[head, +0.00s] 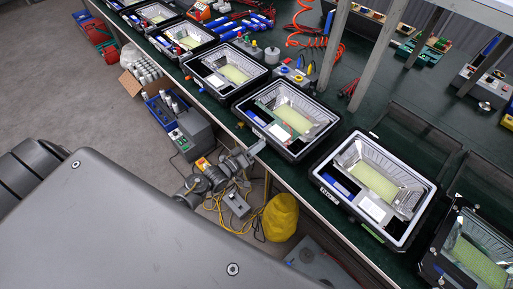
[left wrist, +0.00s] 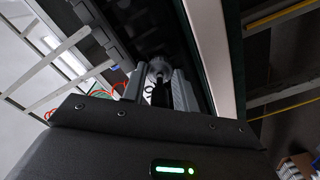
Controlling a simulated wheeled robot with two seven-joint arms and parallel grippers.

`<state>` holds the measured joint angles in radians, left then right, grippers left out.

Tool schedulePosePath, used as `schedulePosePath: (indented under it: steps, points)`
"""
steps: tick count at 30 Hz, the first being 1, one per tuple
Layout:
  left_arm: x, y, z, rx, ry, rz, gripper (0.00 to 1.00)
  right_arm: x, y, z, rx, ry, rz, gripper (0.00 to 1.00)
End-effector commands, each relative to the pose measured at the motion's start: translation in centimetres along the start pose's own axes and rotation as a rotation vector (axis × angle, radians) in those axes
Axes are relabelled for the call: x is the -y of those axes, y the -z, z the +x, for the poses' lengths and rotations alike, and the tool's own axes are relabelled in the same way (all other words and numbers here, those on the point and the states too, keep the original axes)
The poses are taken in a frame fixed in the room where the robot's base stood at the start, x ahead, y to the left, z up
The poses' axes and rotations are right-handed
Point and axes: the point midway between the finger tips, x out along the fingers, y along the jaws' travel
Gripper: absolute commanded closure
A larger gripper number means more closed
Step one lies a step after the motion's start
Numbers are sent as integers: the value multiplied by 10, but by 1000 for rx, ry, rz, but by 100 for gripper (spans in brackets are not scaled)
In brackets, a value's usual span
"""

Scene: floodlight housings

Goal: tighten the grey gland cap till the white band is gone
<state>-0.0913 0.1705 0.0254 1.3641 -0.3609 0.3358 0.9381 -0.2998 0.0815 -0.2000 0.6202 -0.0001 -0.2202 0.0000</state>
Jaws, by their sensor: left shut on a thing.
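My left gripper (head: 257,147) reaches to the front edge of the table, at the near side of a black floodlight housing (head: 244,117) in the head view. In the left wrist view the two fingers of this gripper (left wrist: 159,88) are shut on the round grey gland cap (left wrist: 158,67), which sits against the dark housing (left wrist: 120,32). The fingers hide the cap's sides, and I cannot make out a white band. The cap is hidden in the head view. My right gripper is not in view.
A row of similar housings (head: 423,222) lines the green-topped table (head: 350,113). Below the table edge are a grey box (head: 196,132), a yellow bag (head: 281,217) and loose yellow cables (head: 238,226). A coiled orange hose (head: 318,40) lies behind the row.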

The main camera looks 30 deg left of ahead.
Motion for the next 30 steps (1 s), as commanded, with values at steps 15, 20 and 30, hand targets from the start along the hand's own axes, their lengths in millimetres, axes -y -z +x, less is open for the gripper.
schedulePosePath:
  steps: [15,20,30]
  points:
    - [2,-1,-1,3,0,491,94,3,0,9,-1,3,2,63]
    - [2,-2,-1,4,0,642,94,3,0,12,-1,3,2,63]
    - [2,-1,-1,4,0,967,94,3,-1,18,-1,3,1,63]
